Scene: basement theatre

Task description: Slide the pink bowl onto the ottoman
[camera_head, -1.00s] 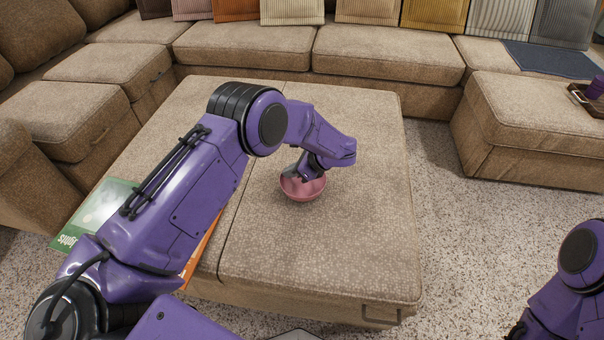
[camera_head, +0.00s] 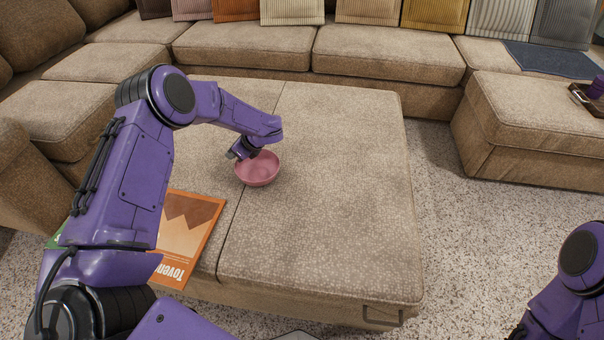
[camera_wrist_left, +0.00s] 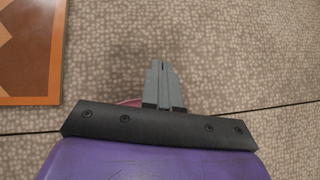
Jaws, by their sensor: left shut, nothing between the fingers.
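My right gripper is out of view.
An orange book (camera_head: 190,235) lies left of the seam; it also shows in the left wrist view (camera_wrist_left: 30,50). A green book is mostly hidden behind my left arm. A beige sofa (camera_head: 385,55) surrounds the back. The ottoman's right part is clear.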

